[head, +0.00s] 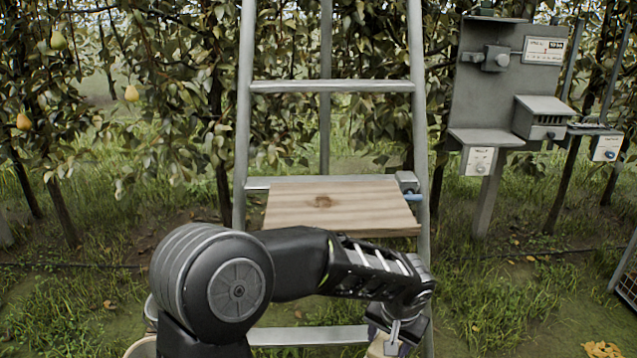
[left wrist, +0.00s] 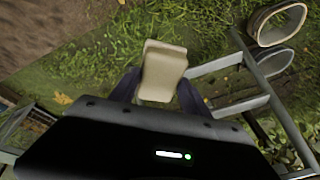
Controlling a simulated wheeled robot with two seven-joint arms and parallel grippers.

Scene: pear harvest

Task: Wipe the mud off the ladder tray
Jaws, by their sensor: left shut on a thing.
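The wooden ladder tray (head: 290,217) sits across the aluminium ladder (head: 245,120) in the middle of the head view. A small brown spot (head: 323,201) shows on its top; I cannot tell whether it is mud or a knot. My left gripper (head: 392,338) is low, in front of and below the tray at the ladder's right rail. It is shut on a beige block (left wrist: 163,72), perhaps a sponge, apart from the tray. The block shows partly in the head view (head: 378,346). My left arm crosses in front of the tray's lower edge. My right gripper is out of view.
A blue-ended item (head: 413,197) is at the tray's right edge. A grey post station (head: 487,95) with boxes stands at the right. A round, open-topped container (left wrist: 278,22) shows in the left wrist view. Pear trees stand behind; grass surrounds the ladder.

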